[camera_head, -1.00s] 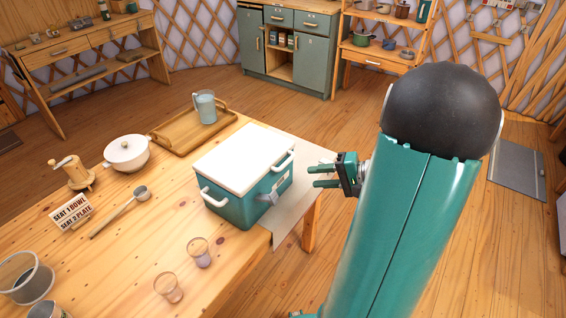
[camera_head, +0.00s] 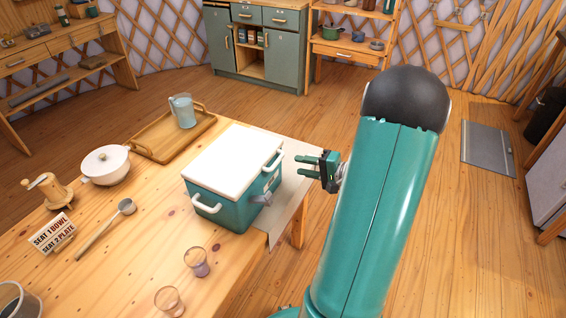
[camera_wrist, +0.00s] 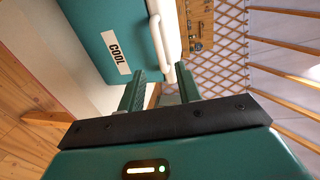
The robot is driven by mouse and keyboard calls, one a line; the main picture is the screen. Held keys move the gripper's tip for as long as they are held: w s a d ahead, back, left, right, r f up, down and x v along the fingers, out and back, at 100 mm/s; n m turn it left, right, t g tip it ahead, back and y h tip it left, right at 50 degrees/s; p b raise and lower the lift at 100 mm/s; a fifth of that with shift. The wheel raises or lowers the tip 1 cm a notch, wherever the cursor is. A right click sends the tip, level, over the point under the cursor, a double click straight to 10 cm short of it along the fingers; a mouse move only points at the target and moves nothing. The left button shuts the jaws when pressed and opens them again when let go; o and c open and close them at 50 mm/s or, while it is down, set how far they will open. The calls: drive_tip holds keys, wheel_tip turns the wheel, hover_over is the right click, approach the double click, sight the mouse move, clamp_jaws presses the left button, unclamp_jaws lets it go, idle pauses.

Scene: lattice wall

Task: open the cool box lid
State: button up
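The cool box (camera_head: 230,213) is teal with a white lid (camera_head: 233,160), which is shut. It stands on the wooden table near its right edge. White handles show on its near left side and on its right side (camera_head: 272,161). A grey latch-like part shows on its front right face. In the wrist view the box (camera_wrist: 105,35) has a "COOL" label and a white handle (camera_wrist: 160,42). My gripper (camera_head: 312,166) is just right of the box, its fingers pointing at it. In the wrist view the fingers (camera_wrist: 160,85) are apart with nothing between them.
A wooden tray (camera_head: 150,150) with a jug (camera_head: 183,110) lies behind the box. Open floor (camera_head: 480,230) lies right.

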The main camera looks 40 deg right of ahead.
drive_tip(key=x, duration=0.7)
drive_tip(key=shift+s, duration=0.1)
drive_tip(key=shift+c, duration=0.4)
clamp_jaws()
